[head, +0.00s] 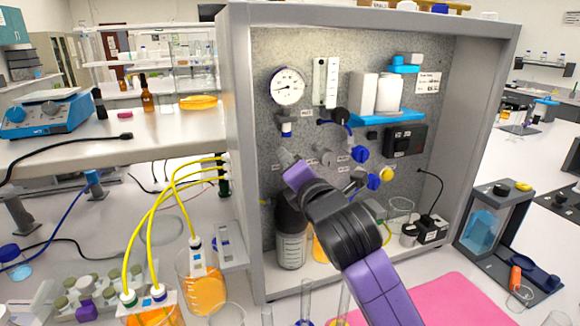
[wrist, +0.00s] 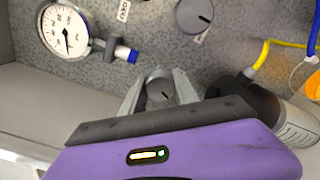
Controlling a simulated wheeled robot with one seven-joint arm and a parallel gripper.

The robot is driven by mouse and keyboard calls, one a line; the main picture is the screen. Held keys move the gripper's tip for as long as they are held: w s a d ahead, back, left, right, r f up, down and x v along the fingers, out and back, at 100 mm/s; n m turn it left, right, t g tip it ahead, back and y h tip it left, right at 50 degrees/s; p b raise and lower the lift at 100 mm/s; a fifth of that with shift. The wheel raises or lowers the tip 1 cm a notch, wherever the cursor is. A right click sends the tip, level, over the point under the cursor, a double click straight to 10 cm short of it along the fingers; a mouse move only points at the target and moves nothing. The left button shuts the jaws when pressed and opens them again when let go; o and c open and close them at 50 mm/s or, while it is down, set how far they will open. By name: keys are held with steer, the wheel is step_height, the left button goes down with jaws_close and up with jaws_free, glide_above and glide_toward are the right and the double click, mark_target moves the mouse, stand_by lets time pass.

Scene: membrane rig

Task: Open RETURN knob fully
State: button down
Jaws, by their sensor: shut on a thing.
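My gripper (wrist: 159,80) is shut on a round grey knob (wrist: 160,94) on the speckled panel, one finger on each side. A dark pointer line shows on the knob's face in the wrist view. No readable label shows beside it, so I cannot confirm it is the RETURN knob.
A round gauge (head: 288,86) sits above my gripper. Blue knobs (head: 361,154) and a yellow knob (head: 387,174) are to the right. A dark-topped bottle (head: 291,245) stands below. The cabinet's side walls (head: 240,150) bound the panel.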

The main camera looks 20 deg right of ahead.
steer(key=n+b, duration=0.1)
steer(key=n, duration=0.4)
steer(key=shift+f, duration=0.1)
steer(key=shift+n, duration=0.4)
steer(key=c, duration=0.9)
jaws_free()
steer(key=shift+s+b, duration=1.1)
steer(key=shift+s, duration=2.8)
